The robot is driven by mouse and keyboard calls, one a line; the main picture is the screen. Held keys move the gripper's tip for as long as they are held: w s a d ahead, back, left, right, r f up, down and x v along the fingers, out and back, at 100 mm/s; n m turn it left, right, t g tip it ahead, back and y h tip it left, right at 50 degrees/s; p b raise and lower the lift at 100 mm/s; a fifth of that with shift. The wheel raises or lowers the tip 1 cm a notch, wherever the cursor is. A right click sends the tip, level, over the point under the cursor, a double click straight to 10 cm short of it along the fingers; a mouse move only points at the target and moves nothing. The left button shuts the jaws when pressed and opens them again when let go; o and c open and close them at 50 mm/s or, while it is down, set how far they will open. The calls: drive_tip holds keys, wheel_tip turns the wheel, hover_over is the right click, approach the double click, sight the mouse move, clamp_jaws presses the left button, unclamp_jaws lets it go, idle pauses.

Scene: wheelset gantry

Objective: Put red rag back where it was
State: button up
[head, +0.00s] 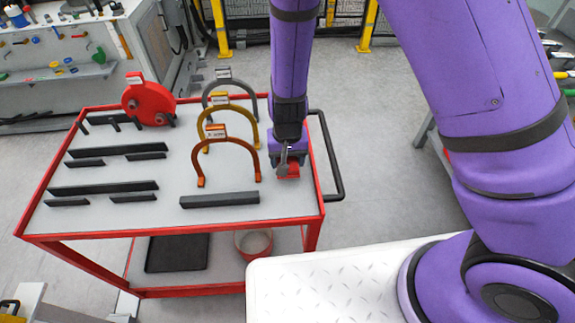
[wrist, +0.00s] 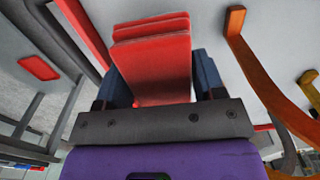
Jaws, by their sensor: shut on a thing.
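The red rag (wrist: 152,62) is a folded stack of red layers between the two fingers of my gripper (wrist: 158,85) in the wrist view. The fingers are shut on it. In the head view my gripper (head: 289,165) points down at the right end of the cart top (head: 170,210), and a bit of the red rag (head: 292,171) shows below it. The rag is at or just above the cart surface; I cannot tell whether it touches.
An orange gauge arch (head: 205,165), a yellow arch (head: 228,98) and a grey arch (head: 222,74) stand just left of my gripper. A red disc (head: 148,100) and several black bars (head: 220,200) occupy the left and front. The cart's black handle (head: 338,170) is at right.

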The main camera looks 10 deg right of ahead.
drive_tip(key=shift+w+f, duration=0.2)
drive_tip(key=shift+f, duration=1.55)
drive_tip(key=shift+f, duration=0.15)
drive_tip(key=o, duration=1.1)
drive_tip(key=shift+c, duration=0.2)
wheel_tip(320, 180, up, 12)
drive_tip(key=shift+r, duration=0.2)
drive_tip(key=shift+d+r, duration=0.1)
